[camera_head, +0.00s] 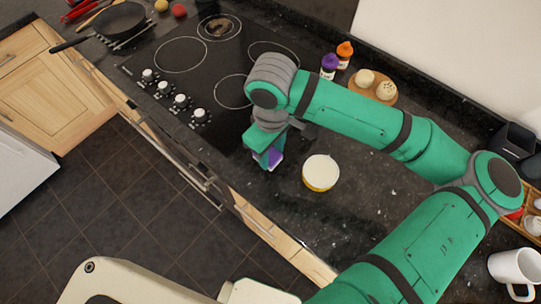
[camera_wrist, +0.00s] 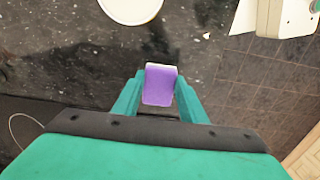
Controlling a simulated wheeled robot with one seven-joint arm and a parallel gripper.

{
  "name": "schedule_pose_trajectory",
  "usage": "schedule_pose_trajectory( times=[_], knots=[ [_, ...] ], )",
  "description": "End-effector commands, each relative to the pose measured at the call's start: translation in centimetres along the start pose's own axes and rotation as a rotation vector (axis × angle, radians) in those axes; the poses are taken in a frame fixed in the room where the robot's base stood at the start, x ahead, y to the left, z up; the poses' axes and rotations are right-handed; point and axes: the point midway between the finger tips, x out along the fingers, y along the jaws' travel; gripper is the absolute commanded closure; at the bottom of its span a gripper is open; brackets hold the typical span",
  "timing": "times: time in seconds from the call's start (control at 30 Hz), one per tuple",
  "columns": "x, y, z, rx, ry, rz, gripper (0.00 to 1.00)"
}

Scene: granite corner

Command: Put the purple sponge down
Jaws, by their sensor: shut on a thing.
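The purple sponge (camera_wrist: 159,85) has a pale edge and sits between the two green fingers of my gripper (camera_wrist: 158,92) in the wrist view. My gripper is shut on it. In the head view the sponge (camera_head: 274,157) shows partly below the fingers of my gripper (camera_head: 266,152), over the front part of the dark granite counter (camera_head: 300,215). The rest of the sponge is hidden by my gripper there. I cannot tell whether the sponge touches the counter.
A round yellow and white container (camera_head: 320,173) stands just right of my gripper. The black cooktop (camera_head: 190,75) with knobs lies to the left. Two small bottles (camera_head: 335,60) and a wooden board (camera_head: 374,88) stand at the back. The counter's front edge is close.

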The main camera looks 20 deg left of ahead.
Motion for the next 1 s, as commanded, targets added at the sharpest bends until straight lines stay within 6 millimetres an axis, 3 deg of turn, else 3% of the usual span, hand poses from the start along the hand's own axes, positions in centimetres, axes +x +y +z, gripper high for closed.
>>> schedule_pose_trajectory(
  times=[0.2,0.6,0.63,0.7,1.0],
  knots=[
    [2.6,-0.1,-0.1,0.000,0.000,-0.002,0.90],
    [3.1,-0.3,-0.3,-0.006,0.000,-0.002,0.90],
    [3.0,-0.3,-0.3,-0.005,0.000,-0.002,0.57],
    [3.0,-0.2,-0.2,-0.004,0.000,-0.002,0.43],
    [3.0,-0.1,-0.1,-0.001,0.000,-0.001,0.43]
  ],
)
